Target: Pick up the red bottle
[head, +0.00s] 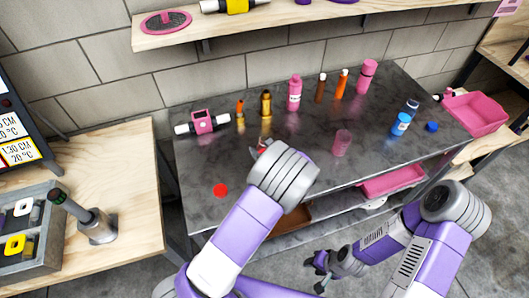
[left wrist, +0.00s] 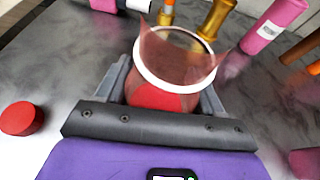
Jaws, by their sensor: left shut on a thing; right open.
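The red bottle (left wrist: 165,97) is between the two fingers of my left gripper (left wrist: 162,95), which is shut on it. Its open, pale-rimmed mouth faces the left wrist camera. In the head view my left arm hides most of the bottle and gripper; only a small red part (head: 262,149) shows. I cannot tell whether the bottle touches the table. A round red cap (head: 221,190) lies apart on the table, and it also shows in the left wrist view (left wrist: 22,118). My right gripper (head: 320,272) is open and empty, low in front of the table.
The dark table (head: 210,222) bears several bottles behind my left gripper: gold (head: 266,104), pink (head: 294,94), brown (head: 320,88), and orange (head: 341,84). A pink cup (head: 341,143) and blue bottle (head: 400,124) stand to the right. The table's front left is mostly clear.

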